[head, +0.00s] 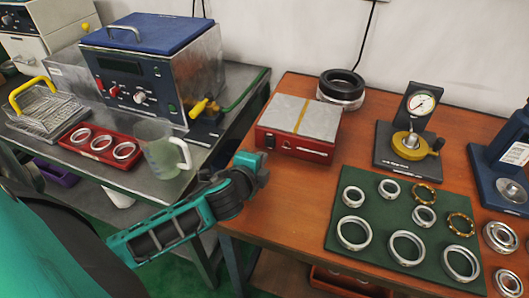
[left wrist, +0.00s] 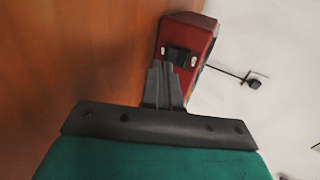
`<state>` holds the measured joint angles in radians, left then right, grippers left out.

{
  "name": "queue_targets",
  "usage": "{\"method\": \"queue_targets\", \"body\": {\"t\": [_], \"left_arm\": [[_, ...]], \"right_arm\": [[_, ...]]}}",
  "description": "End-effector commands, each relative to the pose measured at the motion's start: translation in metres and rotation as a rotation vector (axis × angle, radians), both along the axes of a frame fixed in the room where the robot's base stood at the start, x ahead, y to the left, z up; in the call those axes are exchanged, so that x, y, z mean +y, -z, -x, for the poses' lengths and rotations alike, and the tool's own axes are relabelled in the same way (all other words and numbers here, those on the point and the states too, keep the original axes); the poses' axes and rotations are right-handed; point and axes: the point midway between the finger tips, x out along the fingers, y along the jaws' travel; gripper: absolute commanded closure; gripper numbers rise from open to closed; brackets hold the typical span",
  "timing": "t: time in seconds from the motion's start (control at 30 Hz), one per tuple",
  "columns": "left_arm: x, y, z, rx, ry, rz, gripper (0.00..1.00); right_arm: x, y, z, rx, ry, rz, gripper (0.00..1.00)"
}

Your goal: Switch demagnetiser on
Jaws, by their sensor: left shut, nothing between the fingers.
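The demagnetiser appears to be the red box (head: 290,146) with a grey top plate, at the left of the wooden table. In the left wrist view the red box (left wrist: 203,30) shows an end face with a black rocker-like switch (left wrist: 178,54) between two white marks. My left gripper (head: 262,168) is shut and empty, at the left end of the box. In the left wrist view my shut fingertips (left wrist: 164,66) are at or just short of the switch; I cannot tell if they touch. My right gripper is not in view.
A green mat (head: 380,235) with several rings lies on the wooden table (head: 290,205). A dial gauge stand (head: 408,145) and a black ring stack (head: 341,88) stand behind. On the left metal bench are a beaker (head: 157,150), a red ring tray (head: 75,142) and a blue-lidded machine (head: 150,75).

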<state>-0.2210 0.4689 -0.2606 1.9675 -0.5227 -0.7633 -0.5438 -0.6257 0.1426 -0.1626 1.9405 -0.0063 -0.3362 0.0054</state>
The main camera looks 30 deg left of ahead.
Motion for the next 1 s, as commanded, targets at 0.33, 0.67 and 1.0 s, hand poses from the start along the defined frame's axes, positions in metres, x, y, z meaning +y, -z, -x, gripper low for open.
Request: {"method": "queue_targets", "body": {"t": [0.33, 0.67, 1.0], "left_arm": [[0.008, 0.003, -0.033, 0.000, 0.001, 0.000, 1.00], [0.008, 0.004, -0.034, 0.001, 0.001, 0.001, 1.00], [0.009, 0.006, -0.040, -0.057, 0.001, -0.012, 1.00]], "right_arm": [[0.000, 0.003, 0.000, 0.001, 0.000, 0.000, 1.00], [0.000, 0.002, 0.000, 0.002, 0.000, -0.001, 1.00], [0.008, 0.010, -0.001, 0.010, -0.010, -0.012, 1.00]]}}
